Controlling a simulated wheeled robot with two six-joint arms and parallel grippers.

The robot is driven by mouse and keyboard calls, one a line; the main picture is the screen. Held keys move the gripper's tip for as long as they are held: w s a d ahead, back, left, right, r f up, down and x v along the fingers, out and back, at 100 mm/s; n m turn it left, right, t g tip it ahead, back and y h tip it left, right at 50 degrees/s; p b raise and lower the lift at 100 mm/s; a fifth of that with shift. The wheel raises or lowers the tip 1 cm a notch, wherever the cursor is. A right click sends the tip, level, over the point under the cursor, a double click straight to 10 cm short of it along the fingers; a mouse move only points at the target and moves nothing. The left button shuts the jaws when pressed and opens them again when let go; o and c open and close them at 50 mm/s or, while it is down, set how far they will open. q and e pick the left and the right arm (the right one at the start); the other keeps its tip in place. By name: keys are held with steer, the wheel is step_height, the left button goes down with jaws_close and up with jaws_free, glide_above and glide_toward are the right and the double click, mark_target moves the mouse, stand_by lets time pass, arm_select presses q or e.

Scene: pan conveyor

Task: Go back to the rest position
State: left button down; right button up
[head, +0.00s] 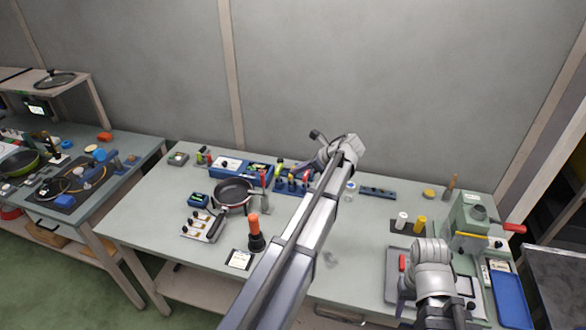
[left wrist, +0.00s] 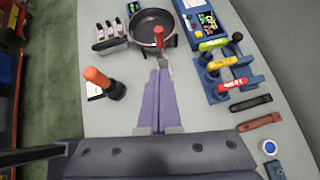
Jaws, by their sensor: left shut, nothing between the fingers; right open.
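My left arm reaches up across the middle of the head view. Its gripper (head: 307,168) is at the far end, over the back of the workbench, partly hidden by its own wrist. In the left wrist view the left gripper (left wrist: 158,74) is shut, its long fingers together with nothing between them. Beyond the fingertips are a red-handled tool and a dark pan (left wrist: 152,27); the pan (head: 233,193) also shows in the head view. My right arm is folded at the lower right of the head view, above the bench's front right part; I cannot make out its fingers.
The workbench (head: 165,213) holds an orange-and-black tool (head: 255,235), a blue tool rack (left wrist: 222,88) and a green machine (head: 467,222) with a red handle. A blue tray (head: 508,298) lies at the right. A second table stands at the left. Bare bench top lies right of the left arm.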

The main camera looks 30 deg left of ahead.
stand_by(0.5)
arm_select(q)
steer(key=s+d+f+n+h, duration=0.3)
steer(key=s+d, duration=0.5)
steer(key=d, duration=0.3)
steer(key=s+d+f+n+h+b, duration=0.1)
steer(key=s+d+f+n+h, duration=0.1)
steer(key=s+d+n, duration=0.4)
steer(key=s+d+f+n+h, duration=0.3)
steer(key=s+d, duration=0.9)
steer(key=d, duration=0.4)
steer(key=shift+f+n+h, duration=0.3)
steer(key=shift+f+n, duration=0.05)
steer(key=shift+n, duration=0.55)
